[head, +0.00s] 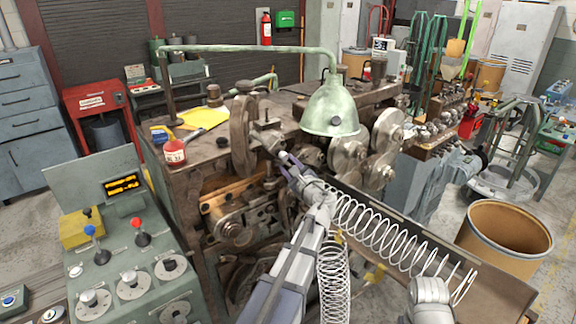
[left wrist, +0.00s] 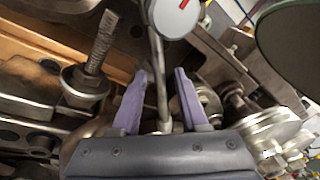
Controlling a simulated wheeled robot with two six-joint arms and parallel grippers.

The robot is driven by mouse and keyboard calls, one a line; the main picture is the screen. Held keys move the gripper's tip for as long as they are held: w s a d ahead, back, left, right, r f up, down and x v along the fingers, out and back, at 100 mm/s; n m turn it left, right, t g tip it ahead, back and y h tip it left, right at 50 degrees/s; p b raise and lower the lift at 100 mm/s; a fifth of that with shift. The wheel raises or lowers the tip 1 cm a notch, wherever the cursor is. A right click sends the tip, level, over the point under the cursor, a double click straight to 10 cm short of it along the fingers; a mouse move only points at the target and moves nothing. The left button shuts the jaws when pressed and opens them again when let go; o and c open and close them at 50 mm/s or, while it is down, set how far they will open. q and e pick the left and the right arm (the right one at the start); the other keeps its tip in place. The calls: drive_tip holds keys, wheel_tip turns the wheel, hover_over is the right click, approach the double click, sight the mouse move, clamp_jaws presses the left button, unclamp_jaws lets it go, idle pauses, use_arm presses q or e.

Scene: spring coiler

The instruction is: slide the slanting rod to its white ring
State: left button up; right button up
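In the left wrist view a slanting metal rod (left wrist: 161,85) runs up between the two purple fingers of my left gripper (left wrist: 160,88). The fingers stand apart, with a gap on each side of the rod. A pale round disc with a red mark (left wrist: 178,14) sits at the rod's upper end. In the head view my left gripper (head: 288,166) reaches into the coiler (head: 243,135), and its fingers largely hide the rod there. I cannot make out the white ring for certain. A grey part of my right arm shows at the lower right; its fingers are not seen.
A green lamp (head: 332,110) hangs close above my left gripper. A long wire spring (head: 385,235) lies in a trough to the right. A control panel (head: 130,255) stands at the left, and a brown drum (head: 505,235) at the right. Metal rollers (head: 350,158) crowd the gripper's right side.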

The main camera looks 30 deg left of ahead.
use_arm(q)
drive_tip(key=shift+s, duration=0.1)
drive_tip(key=v, duration=0.7)
drive_tip(key=shift+s+d, duration=0.2)
drive_tip(key=shift+d, duration=0.15)
idle(0.4)
